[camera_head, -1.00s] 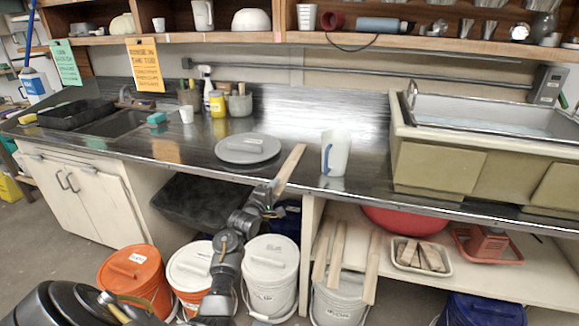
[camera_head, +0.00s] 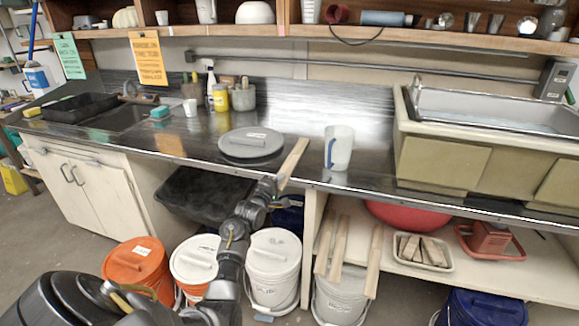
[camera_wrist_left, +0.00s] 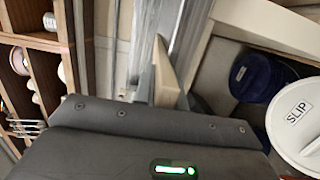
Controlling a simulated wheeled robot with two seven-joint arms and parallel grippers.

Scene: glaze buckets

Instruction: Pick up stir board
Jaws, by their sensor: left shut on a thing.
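The stir board (camera_head: 292,164) is a pale wooden slat. It points up and a little right in front of the counter's front edge, between the grey lid and the pitcher in the head view. My left gripper (camera_head: 271,187) is shut on its lower end. The board also shows in the left wrist view (camera_wrist_left: 166,78), standing up beyond the dark gripper body. The fingers are mostly hidden there. My right gripper is not in view.
A grey round lid (camera_head: 250,142) and a white pitcher (camera_head: 339,148) stand on the counter. White buckets (camera_head: 273,262) and an orange bucket (camera_head: 137,265) stand on the floor below. Several other slats (camera_head: 373,262) lean by the lower shelf (camera_head: 470,275).

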